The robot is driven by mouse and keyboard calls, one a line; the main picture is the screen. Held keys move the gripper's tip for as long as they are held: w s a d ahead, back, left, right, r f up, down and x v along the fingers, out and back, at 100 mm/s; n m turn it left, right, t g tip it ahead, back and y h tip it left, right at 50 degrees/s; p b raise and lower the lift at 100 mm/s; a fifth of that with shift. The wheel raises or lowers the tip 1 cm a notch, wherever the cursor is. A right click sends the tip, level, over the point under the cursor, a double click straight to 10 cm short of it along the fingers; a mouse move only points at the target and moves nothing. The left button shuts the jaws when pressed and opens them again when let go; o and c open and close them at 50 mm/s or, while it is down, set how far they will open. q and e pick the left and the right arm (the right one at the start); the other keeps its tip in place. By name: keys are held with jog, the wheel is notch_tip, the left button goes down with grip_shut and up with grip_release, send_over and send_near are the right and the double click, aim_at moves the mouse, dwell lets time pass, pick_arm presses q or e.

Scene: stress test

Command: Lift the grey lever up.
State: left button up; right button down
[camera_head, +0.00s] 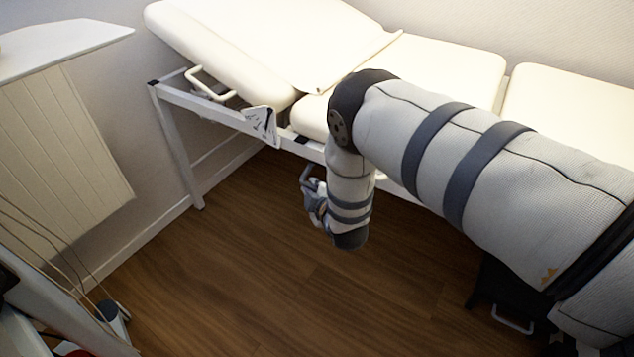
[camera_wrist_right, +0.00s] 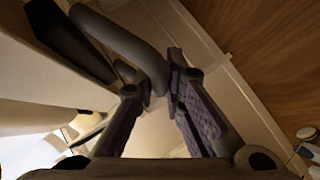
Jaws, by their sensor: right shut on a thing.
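In the right wrist view the grey lever (camera_wrist_right: 122,40) is a thick curved bar that comes in from the upper left and bends down between my fingers. My right gripper (camera_wrist_right: 156,80) is shut on it near its bent end. In the head view my right gripper (camera_head: 314,200) hangs at the front side of the cream treatment table (camera_head: 455,72), below its padding. The lever is mostly hidden there by my right arm and gripper. My left gripper is not in view.
The table has a white frame (camera_head: 215,115) and a raised backrest (camera_head: 250,40). A white handle loop (camera_head: 212,88) sits on the frame. A white-topped panel (camera_head: 60,45) stands at the left. The wooden floor (camera_head: 240,270) in front is clear.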

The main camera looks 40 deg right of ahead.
jog(key=shift+r+m+p, duration=0.3)
jog(key=shift+p, duration=0.1)
jog(key=shift+g+y, duration=0.3)
jog(key=shift+y, duration=0.1)
jog(key=c, duration=1.7)
grip_release()
jog(key=shift+o, duration=0.2)
jog(key=shift+a, duration=0.1)
jog(key=v, duration=1.2)
